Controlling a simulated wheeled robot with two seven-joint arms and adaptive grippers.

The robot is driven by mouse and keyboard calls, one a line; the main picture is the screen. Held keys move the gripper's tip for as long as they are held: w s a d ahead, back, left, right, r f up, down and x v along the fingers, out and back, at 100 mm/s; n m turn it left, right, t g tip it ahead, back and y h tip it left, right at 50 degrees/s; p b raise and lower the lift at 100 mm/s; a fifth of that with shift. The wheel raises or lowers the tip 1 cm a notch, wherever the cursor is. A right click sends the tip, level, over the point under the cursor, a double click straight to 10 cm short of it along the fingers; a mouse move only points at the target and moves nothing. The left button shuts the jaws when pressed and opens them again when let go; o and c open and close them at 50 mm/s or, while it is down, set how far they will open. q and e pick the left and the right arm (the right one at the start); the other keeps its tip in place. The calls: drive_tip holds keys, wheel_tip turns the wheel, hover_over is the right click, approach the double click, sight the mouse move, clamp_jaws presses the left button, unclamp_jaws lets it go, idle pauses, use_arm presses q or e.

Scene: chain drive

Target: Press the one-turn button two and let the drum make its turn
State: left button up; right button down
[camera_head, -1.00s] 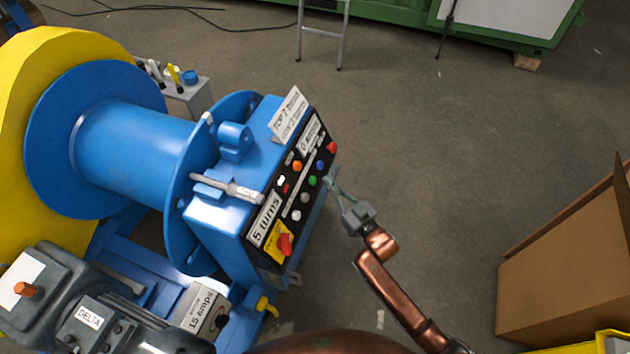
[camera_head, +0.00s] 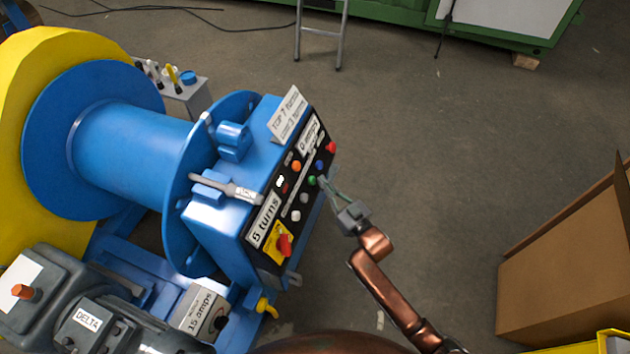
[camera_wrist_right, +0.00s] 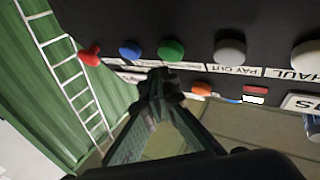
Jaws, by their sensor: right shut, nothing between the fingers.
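The blue drum (camera_head: 138,140) lies between its two flanges on the left. Beside it, a black control panel (camera_head: 272,213) slopes on a blue housing. It carries a green button (camera_head: 312,181), a blue one (camera_head: 319,166), a red one (camera_head: 331,147) and white ones, one of them here (camera_head: 304,199). I cannot read which button is button two. My right gripper (camera_head: 322,180) is shut and empty, its tips close to the green button. In the right wrist view the tips (camera_wrist_right: 160,76) appear just beside the green button (camera_wrist_right: 172,50); contact cannot be told. My left gripper is not in view.
A red switch (camera_head: 284,244) on a yellow plate sits at the panel's lower end. A grey motor (camera_head: 100,318) stands at lower left. A cardboard box (camera_head: 565,265) stands at right. A ladder (camera_head: 321,35) stands at the back.

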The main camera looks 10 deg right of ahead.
drive_tip(key=shift+a, duration=0.1)
idle(0.7)
drive_tip(key=shift+w+a+f, duration=0.2)
drive_tip(key=shift+w+a, duration=0.05)
drive_tip(key=shift+w, duration=0.05)
